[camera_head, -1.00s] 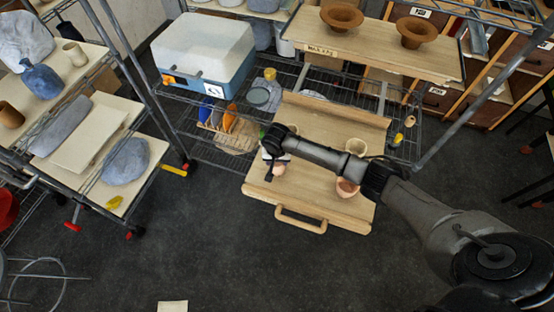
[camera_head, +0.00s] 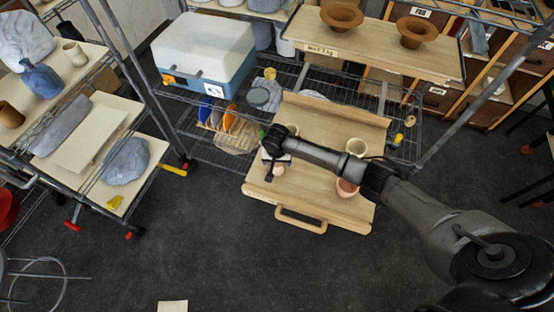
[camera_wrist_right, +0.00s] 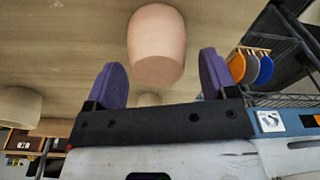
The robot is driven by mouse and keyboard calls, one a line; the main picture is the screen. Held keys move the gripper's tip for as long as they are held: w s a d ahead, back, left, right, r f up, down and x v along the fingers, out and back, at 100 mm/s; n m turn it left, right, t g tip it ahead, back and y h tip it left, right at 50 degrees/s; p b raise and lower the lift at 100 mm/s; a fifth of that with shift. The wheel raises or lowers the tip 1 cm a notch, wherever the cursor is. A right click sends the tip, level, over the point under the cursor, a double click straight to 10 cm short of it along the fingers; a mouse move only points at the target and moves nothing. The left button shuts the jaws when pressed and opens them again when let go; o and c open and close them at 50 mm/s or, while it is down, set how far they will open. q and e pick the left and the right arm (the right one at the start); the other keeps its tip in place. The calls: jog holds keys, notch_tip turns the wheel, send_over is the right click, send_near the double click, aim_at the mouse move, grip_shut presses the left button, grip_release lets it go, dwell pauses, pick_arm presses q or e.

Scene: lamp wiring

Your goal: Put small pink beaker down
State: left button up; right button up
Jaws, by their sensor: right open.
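The small pink beaker (camera_head: 280,169) stands on the wooden board (camera_head: 318,128), partly hidden by my right gripper in the head view. In the right wrist view the smooth pink beaker (camera_wrist_right: 157,45) shows whole, in front of and between the two purple fingers. My right gripper (camera_wrist_right: 160,62) is open, with a visible gap between each finger and the beaker. In the head view my right gripper (camera_head: 270,168) is low over the board's left part. My left gripper is not in view.
A cream cup (camera_head: 356,147) and a larger pinkish pot (camera_head: 346,188) stand at the board's right side, near my right forearm. Coloured plates in a rack (camera_head: 228,121) and a blue-white cooler (camera_head: 205,52) are to the left. A shelf with brown bowls (camera_head: 342,16) overhangs behind.

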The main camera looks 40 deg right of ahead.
aim_at(277, 164)
notch_tip(277, 164, up, 12)
jog(key=s+a, duration=0.1)
jog(key=s+a+f+n+t+y, duration=0.1)
jog(key=s+a+f+n, duration=0.25)
jog(key=s+a, duration=0.35)
jog(key=s+a+f+n+y, duration=0.1)
jog(key=s+a+f+n, duration=0.3)
jog(key=s, duration=0.5)
jog(key=s+r+n, duration=0.1)
jog(key=s+r, duration=0.1)
jog(key=s, duration=0.5)
jog(key=s+r+n+t, duration=0.1)
jog(key=s+r+n, duration=0.1)
jog(key=s, duration=0.6)
jog(key=shift+s+r+t+h+p, duration=0.3)
jog(key=shift+r+h+p, duration=0.05)
jog(key=shift+h+p, duration=0.05)
notch_tip(277, 164, up, 14)
jog(key=p, duration=1.4)
